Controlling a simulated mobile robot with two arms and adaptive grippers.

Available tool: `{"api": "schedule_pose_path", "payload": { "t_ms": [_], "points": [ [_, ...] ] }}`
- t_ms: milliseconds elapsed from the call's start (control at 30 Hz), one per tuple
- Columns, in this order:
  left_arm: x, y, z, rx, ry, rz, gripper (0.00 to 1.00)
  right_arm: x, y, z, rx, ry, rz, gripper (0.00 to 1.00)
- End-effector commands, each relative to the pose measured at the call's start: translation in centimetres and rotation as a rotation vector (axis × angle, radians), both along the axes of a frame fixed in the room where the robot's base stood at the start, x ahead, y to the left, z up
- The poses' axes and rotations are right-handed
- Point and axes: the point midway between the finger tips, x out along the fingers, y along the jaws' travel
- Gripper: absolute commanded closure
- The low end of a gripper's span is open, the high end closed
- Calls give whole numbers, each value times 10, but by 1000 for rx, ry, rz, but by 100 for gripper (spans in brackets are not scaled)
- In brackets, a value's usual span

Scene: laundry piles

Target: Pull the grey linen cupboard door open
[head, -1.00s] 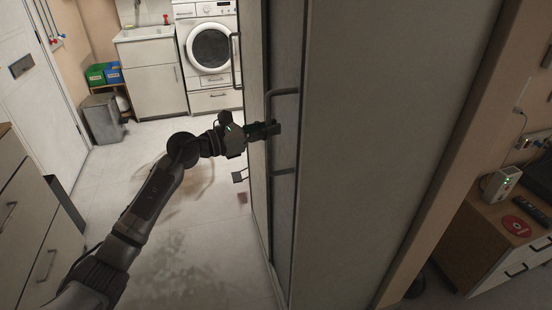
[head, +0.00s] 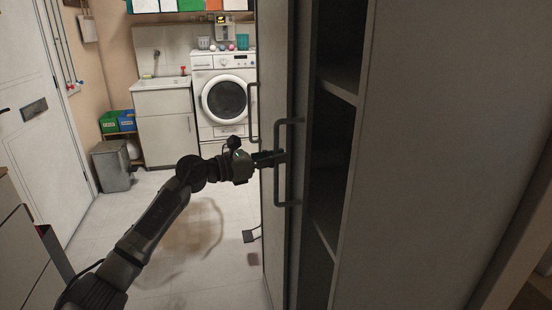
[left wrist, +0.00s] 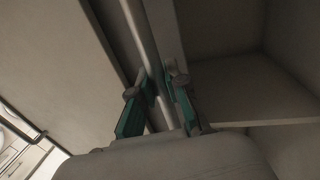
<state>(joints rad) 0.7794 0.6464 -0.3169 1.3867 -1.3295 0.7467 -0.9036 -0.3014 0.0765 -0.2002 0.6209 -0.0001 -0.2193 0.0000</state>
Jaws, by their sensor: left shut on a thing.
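The grey linen cupboard (head: 410,170) fills the right of the head view, with dark shelves (head: 335,155) showing inside. Its grey door (head: 300,255) stands partly open and is seen nearly edge-on. My left gripper (head: 280,158) is at the door's vertical bar handle (head: 290,185), about mid-length. In the left wrist view, the left gripper's green-padded fingers (left wrist: 157,105) are on either side of the handle bar (left wrist: 142,40), shut on it. A shelf (left wrist: 245,95) inside the cupboard shows to the right there. My right gripper is not in view.
A second bar handle (head: 253,112) shows just left of the held one. A washing machine (head: 222,105), a sink unit (head: 165,110) and a grey bin (head: 112,165) stand at the back. Drawers (head: 20,240) are at the left. The light floor (head: 190,235) between is clear.

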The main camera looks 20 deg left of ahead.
Motion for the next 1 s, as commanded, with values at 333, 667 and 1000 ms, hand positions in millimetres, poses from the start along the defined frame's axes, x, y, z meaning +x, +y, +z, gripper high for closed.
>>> {"api": "schedule_pose_path", "payload": {
  "t_ms": [333, 667, 1000],
  "points": [
    [0, 0, -1, 4, 2, -2, 60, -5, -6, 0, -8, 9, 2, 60],
    [-3, 3, -1, 4, 1, -1, 60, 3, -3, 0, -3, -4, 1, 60],
    [-46, 46, -3, 8, 4, 1, 60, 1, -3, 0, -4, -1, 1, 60]
  ]
}}
